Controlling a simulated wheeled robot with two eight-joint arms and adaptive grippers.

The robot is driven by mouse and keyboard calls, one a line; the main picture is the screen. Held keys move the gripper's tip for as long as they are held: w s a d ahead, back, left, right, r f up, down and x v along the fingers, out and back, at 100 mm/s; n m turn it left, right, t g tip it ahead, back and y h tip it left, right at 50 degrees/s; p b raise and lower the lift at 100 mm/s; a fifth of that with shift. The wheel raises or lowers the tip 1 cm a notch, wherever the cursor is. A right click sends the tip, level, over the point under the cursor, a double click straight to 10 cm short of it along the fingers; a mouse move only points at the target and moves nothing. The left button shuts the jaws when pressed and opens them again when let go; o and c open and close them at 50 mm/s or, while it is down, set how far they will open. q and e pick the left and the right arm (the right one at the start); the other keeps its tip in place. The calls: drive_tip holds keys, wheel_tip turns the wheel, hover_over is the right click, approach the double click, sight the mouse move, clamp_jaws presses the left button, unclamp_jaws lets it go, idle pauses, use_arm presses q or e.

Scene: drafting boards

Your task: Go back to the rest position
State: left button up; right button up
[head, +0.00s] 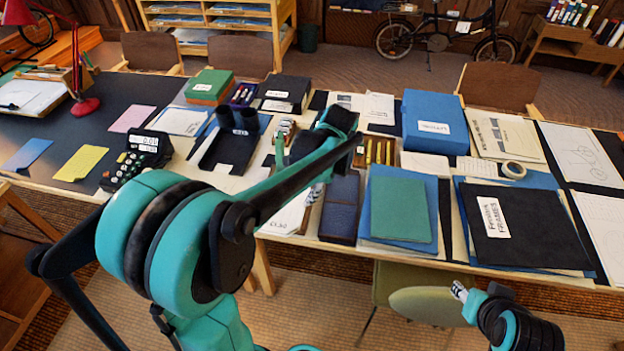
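My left arm comes in from the left, and its dark forearm crosses over the middle of the table. Its wrist is bent over the desk items. What seems to be my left gripper (315,192) shows as small silvery parts just below the forearm, above or beside a dark blue case. The forearm hides most of it, so I cannot tell whether its fingers are apart. My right gripper (460,291) is at the lower right, in front of the table edge, over a green chair seat. Its silvery tips are small. I see nothing held in it.
The long table carries a calculator (138,157), a blue box (434,122), a black folder (521,226), a green folder (399,207) and a red lamp (85,105). A green chair (429,304) stands at the near edge. Wooden chairs stand behind the table.

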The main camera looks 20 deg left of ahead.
use_arm(q)
drive_tip(key=s+d+r+n+t+h, duration=0.2)
drive_tip(key=s+d+n+t, duration=0.4)
drive_tip(key=s, duration=0.5)
drive_tip(key=shift+s+d+r+n+t+h, duration=0.4)
drive_tip(key=shift+d+t+h, duration=0.3)
drive_tip(key=shift+t, duration=0.3)
